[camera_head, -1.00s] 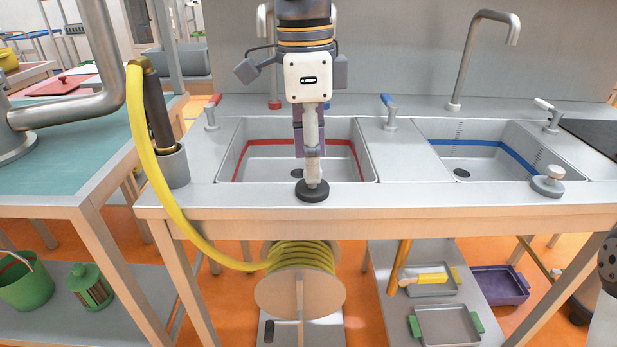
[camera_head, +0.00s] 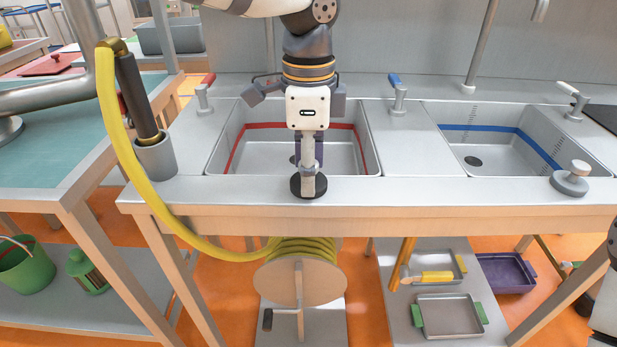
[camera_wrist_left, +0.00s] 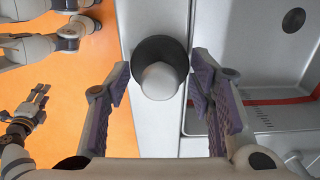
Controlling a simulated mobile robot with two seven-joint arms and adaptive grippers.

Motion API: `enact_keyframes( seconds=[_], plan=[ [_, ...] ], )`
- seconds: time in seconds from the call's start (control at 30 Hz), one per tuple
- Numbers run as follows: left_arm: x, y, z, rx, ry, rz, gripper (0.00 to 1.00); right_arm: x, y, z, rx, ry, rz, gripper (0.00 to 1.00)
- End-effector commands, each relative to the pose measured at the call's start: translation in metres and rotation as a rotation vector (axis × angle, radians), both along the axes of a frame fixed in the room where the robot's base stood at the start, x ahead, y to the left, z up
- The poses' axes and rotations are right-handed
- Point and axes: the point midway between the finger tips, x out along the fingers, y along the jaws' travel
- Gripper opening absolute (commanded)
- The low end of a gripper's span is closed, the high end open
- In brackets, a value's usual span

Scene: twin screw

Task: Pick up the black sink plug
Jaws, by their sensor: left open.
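The black sink plug (camera_head: 296,188) stands on the steel counter's front strip, before the left sink. It is a dark disc with a pale upright knob. My left gripper (camera_head: 308,166) is directly above it, pointing down, with the knob below its fingers. In the left wrist view the plug (camera_wrist_left: 148,49) shows between the two spread purple-padded fingers of my open gripper (camera_wrist_left: 157,78), a little beyond their tips.
The left sink (camera_head: 240,160) has a red stripe, the right sink (camera_head: 520,160) a blue one. A grey plug (camera_head: 570,182) sits on the counter at right. A yellow hose (camera_head: 125,155) runs from a holder (camera_head: 156,160) down to a reel (camera_head: 297,283). Taps line the back.

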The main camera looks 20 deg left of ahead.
Motion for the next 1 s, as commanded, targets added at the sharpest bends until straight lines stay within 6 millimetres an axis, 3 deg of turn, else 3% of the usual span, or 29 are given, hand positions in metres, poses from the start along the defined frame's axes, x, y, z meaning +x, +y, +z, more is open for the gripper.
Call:
enact_keyframes(
  seconds=[0.07,0.1,0.3,0.67,0.83,1.0],
  plan=[
    [0.0,0.0,0.001,0.0,-0.001,0.0,0.49,0.0,0.0,0.0,0.0,0.0,0.0,0.4],
    [0.0,0.0,0.001,0.0,-0.001,0.0,0.44,0.0,0.0,0.0,0.0,0.0,0.0,0.4],
    [0.0,0.0,0.001,0.0,0.0,0.0,0.0,0.0,0.0,0.0,0.0,0.0,0.0,0.4],
    [0.001,0.0,0.006,0.001,-0.002,0.0,0.0,0.0,0.0,0.0,0.0,0.0,0.0,0.4],
    [0.001,0.0,0.036,0.0,-0.005,0.0,0.0,0.0,0.0,0.0,0.0,-0.002,0.0,0.4],
    [-0.041,-0.011,0.09,0.003,-0.019,-0.002,0.0,0.017,0.0,0.015,-0.001,-0.063,0.0,0.4]
  ],
)
